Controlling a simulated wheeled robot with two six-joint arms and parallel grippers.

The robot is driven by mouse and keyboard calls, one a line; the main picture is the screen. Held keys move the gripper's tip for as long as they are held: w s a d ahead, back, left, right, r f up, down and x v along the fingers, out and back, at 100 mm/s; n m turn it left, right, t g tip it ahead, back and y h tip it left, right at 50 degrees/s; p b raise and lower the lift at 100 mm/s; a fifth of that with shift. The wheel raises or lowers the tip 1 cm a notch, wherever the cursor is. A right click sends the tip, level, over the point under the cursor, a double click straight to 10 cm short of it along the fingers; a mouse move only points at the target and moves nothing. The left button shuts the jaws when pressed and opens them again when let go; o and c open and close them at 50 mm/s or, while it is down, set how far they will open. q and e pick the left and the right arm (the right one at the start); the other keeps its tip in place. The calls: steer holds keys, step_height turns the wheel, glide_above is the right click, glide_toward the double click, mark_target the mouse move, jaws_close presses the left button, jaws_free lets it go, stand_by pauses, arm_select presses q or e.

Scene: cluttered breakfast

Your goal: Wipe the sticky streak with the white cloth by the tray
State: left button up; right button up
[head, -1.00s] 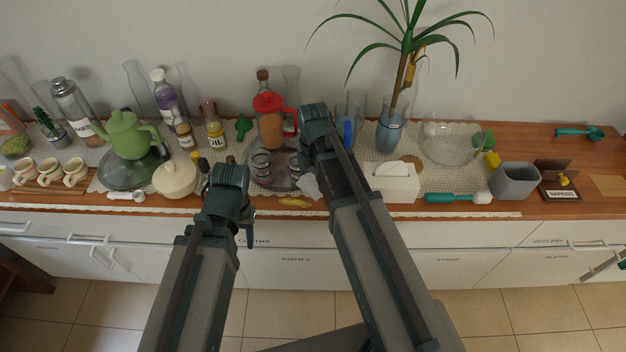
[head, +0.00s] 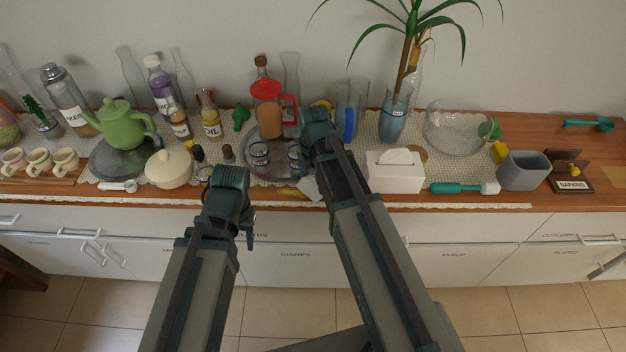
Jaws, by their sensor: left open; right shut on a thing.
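The white cloth (head: 309,188) shows as a crumpled patch at the counter's front, right of the round tray (head: 252,176). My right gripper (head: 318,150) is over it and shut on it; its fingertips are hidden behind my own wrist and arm. A yellow patch (head: 289,192), possibly the sticky streak, lies just left of the cloth near the front edge; I cannot tell its full extent. My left gripper (head: 230,188) is open and seems empty, at the counter's front edge left of the tray; its fingertips are mostly hidden.
The tray holds a red-lidded press (head: 268,112) and glasses (head: 259,158). A tissue box (head: 394,175) stands close right of my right arm. A cream lidded pot (head: 168,168) and small bottles stand left of my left gripper. The plant vase (head: 393,120) is behind.

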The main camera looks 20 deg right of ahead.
steer(key=shift+f+b, duration=0.95)
steer(key=shift+b, duration=0.05)
stand_by(0.5)
